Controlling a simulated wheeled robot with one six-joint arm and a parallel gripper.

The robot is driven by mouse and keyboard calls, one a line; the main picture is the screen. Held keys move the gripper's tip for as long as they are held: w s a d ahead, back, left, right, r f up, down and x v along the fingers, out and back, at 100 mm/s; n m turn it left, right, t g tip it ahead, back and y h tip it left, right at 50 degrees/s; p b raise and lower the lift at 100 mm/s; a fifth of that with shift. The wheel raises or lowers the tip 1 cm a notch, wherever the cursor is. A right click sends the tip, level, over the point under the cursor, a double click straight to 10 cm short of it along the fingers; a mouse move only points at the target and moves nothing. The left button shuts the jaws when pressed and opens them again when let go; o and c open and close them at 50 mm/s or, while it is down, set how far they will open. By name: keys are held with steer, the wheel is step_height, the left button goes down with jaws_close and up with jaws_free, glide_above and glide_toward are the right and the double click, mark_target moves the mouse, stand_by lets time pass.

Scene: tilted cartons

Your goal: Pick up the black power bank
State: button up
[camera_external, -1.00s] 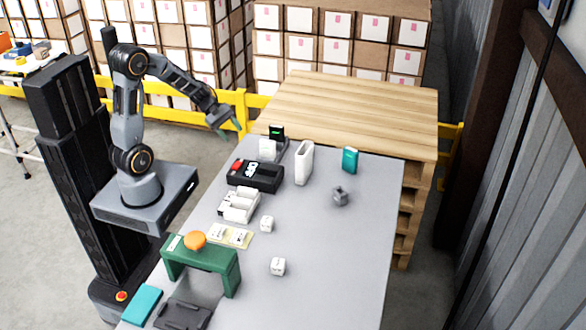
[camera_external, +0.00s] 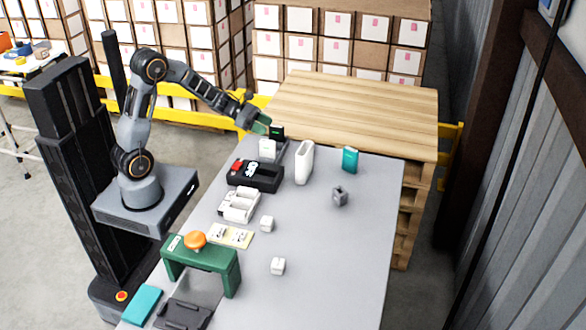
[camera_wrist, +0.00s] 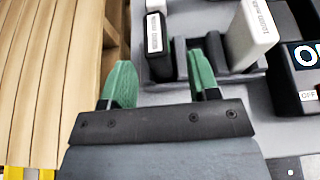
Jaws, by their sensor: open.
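The black power bank (camera_external: 277,132) stands upright at the far end of the grey table, in a dark grey slotted holder (camera_external: 283,151). A white power bank (camera_external: 267,148) stands beside it in the holder. In the wrist view the black power bank (camera_wrist: 155,48) shows a white label on its narrow edge, and the white one (camera_wrist: 250,38) is to its right. My gripper (camera_external: 262,124) is close to the black power bank, on its left. In the wrist view my gripper (camera_wrist: 164,72) has its green fingers apart with nothing held. The black power bank lies beyond the gap between the fingertips; contact is not clear.
A black device with a red part (camera_external: 255,176) and a white open tray (camera_external: 239,205) lie nearer on the table. A white upright case (camera_external: 304,163) and a teal box (camera_external: 350,159) stand to the right. A wooden pallet stack (camera_external: 350,105) adjoins the far edge.

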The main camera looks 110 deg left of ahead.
mark_target(284, 135)
steer(key=shift+x, duration=2.75)
steer(key=shift+a, duration=0.1)
jaws_close()
